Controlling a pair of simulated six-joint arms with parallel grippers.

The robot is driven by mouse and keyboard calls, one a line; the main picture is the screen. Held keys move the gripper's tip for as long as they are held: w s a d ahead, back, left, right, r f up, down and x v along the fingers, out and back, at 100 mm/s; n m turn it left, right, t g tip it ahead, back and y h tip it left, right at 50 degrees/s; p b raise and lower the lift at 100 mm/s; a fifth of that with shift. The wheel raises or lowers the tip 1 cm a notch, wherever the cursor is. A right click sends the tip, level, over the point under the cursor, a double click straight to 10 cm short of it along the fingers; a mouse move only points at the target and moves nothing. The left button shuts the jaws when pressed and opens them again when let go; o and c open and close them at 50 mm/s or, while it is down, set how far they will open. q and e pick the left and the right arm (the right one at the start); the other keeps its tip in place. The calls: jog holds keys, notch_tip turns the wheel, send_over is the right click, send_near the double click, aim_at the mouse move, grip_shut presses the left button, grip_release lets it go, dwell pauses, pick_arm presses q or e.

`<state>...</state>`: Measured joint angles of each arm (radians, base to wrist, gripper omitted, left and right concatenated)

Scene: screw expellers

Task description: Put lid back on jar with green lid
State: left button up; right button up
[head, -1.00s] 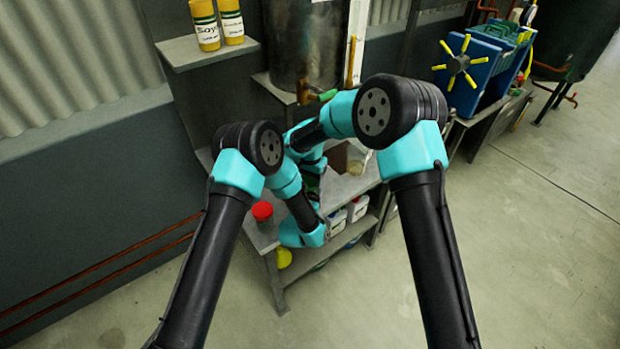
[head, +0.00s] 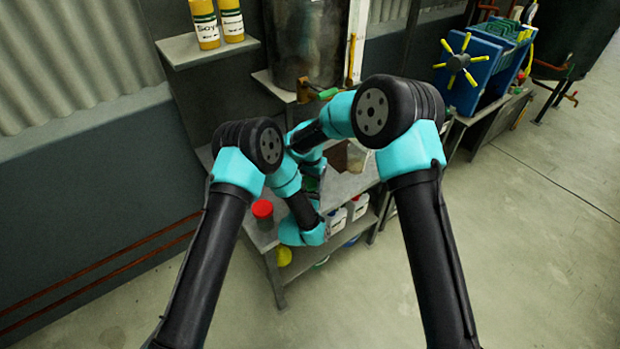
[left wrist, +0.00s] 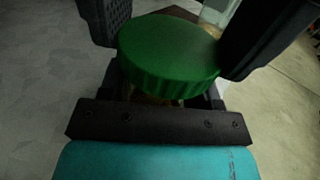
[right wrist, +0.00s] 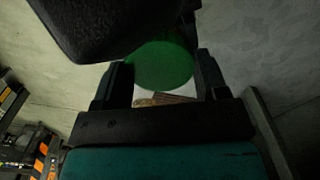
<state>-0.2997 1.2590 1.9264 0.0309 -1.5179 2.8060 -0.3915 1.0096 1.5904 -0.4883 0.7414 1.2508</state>
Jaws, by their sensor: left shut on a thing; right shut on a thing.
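The green lid (left wrist: 168,58) shows large in the left wrist view, above a jar (left wrist: 152,100) with amber contents that is mostly hidden under it. My left gripper (left wrist: 163,92) is shut on the jar, with its fingers low on both sides. Dark fingers of my right gripper flank the lid's left and right edges. In the right wrist view the green lid (right wrist: 160,64) lies between the fingers of my right gripper (right wrist: 161,80), which is shut on it. Whether the lid sits flush on the jar cannot be told. My arms hide most of this in the head view.
A red-lidded jar (head: 263,211) stands on the bench near its left corner. A clear jar (head: 357,157) stands farther right. White jugs (head: 336,220) and a yellow lid (head: 284,256) are on the lower shelf. A metal tank (head: 303,45) stands behind my grippers.

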jog(key=shift+f, duration=0.1)
jog(key=m, duration=0.9)
jog(key=shift+m, duration=0.3)
jog(key=m, duration=1)
jog(key=o, duration=0.9)
